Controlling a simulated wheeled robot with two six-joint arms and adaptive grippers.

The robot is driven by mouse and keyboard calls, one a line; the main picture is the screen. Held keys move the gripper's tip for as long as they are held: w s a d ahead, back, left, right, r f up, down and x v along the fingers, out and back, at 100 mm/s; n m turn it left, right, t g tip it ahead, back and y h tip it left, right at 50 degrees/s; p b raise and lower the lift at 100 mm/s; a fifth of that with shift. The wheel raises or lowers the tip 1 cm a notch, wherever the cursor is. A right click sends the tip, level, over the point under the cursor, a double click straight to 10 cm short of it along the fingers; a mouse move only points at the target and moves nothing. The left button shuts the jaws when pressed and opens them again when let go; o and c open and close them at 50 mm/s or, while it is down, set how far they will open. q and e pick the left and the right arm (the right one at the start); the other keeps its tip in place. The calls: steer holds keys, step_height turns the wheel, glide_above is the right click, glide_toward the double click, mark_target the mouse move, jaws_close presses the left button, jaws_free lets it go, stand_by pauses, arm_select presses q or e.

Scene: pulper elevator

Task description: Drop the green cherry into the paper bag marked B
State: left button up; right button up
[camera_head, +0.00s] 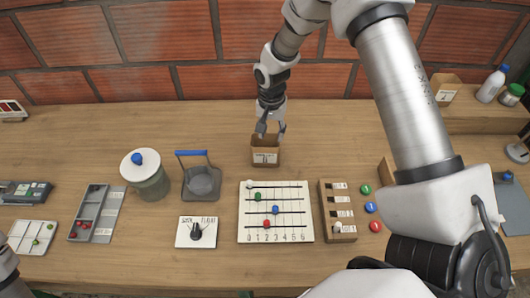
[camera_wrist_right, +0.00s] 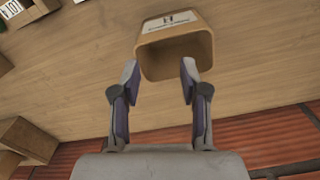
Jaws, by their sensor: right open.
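My right gripper (camera_head: 270,130) is open over the rear edge of a brown paper bag (camera_head: 265,157) with a white label. In the right wrist view the open fingertips (camera_wrist_right: 159,75) have nothing held between them and point at the mouth of this bag (camera_wrist_right: 168,22). The label's letter is too small to read for sure. No cherry shows inside the visible part of the bag. My left gripper is out of view.
A lidded jar (camera_head: 150,184), a blue-handled grey container (camera_head: 200,182), a dial plate (camera_head: 196,232), a bead board (camera_head: 275,225) and a slotted wooden block (camera_head: 336,210) stand in front. A second bag (camera_head: 445,89) is at the back right. A brick wall (camera_head: 150,40) closes the rear.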

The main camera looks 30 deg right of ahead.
step_height(320, 180, up, 11)
steer(key=shift+f, duration=0.2)
stand_by(0.3)
